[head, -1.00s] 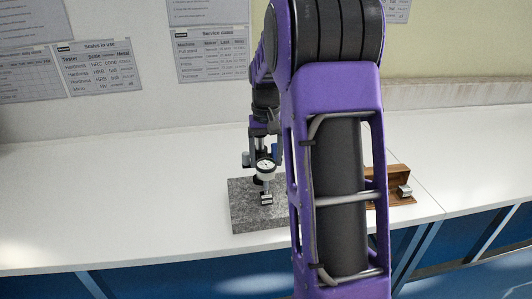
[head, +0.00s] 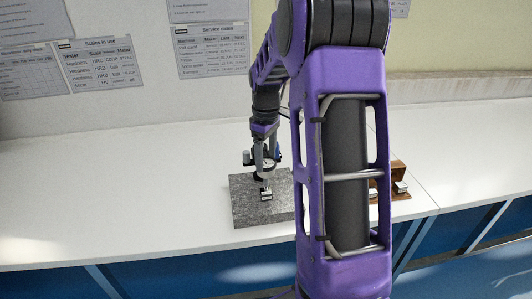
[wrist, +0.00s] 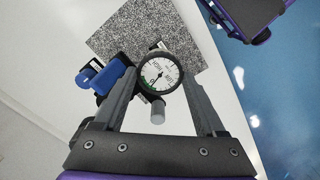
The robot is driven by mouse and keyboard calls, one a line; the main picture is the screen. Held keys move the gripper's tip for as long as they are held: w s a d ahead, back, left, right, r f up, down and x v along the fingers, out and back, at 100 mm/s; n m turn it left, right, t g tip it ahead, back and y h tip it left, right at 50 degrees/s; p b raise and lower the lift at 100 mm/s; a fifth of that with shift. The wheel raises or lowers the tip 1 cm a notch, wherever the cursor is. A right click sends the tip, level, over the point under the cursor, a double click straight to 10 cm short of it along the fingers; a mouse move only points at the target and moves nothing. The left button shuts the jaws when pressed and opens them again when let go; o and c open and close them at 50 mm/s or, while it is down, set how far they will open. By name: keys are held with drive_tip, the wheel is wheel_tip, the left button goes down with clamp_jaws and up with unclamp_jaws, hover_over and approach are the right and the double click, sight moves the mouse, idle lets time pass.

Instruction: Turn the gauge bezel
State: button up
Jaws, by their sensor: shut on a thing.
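The round dial gauge (wrist: 160,75) has a white face with a dark needle and a dark bezel around it. In the wrist view it sits between the two fingers of my gripper (wrist: 158,74), which are shut on the bezel from both sides. In the head view my gripper (head: 267,158) is down at the gauge, and the dial face is mostly hidden. The gauge is part of a small tester standing on a speckled grey granite plate (head: 243,212). A blue part (wrist: 100,75) of the tester shows left of the gauge in the wrist view.
A small wooden box (head: 399,170) with a metal block (head: 400,187) stands right of my arm. The white bench (head: 120,205) is clear to the left. Printed sheets (head: 210,50) hang on the wall behind. My forearm hides part of the bench.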

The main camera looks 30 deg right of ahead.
sight(266, 162)
drive_tip(key=shift+r+n+p, duration=0.1)
drive_tip(key=shift+n+p, duration=0.25)
drive_tip(key=shift+n, duration=0.85)
drive_tip(key=shift+w, duration=0.1)
drive_tip(key=o, duration=1.1)
wheel_tip(266, 162, up, 17)
drive_tip(key=shift+r+p, duration=0.15)
drive_tip(key=shift+p, duration=0.3)
